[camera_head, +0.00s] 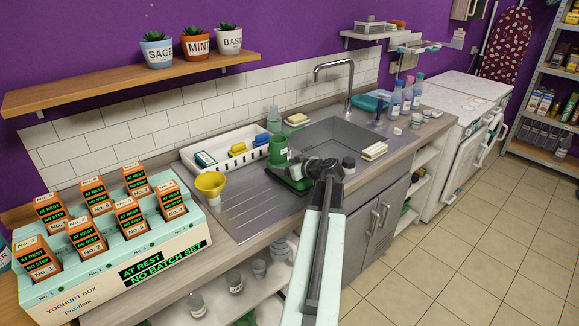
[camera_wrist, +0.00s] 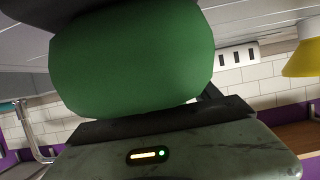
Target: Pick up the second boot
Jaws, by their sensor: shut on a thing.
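My gripper (camera_head: 306,172) is over the counter, between the draining board and the sink basin. It is shut on a green rounded thing (camera_wrist: 135,62) that fills the upper middle of the wrist view. In the head view, a green upright shape (camera_head: 278,150) and a darker green part (camera_head: 288,183) show just left of my gripper. The held thing may be the boot, but its whole outline is partly hidden by my gripper. I cannot tell whether it touches the counter. I cannot make out another boot for certain.
A yellow funnel (camera_head: 210,184) stands left on the draining board (camera_head: 245,205), near a white tray (camera_head: 192,165) with sponges. The sink basin (camera_head: 345,138) and tap (camera_head: 348,75) are behind. The mint yoghurt box (camera_head: 150,272) with orange cartons is at left. Bottles (camera_head: 407,95) stand farther right.

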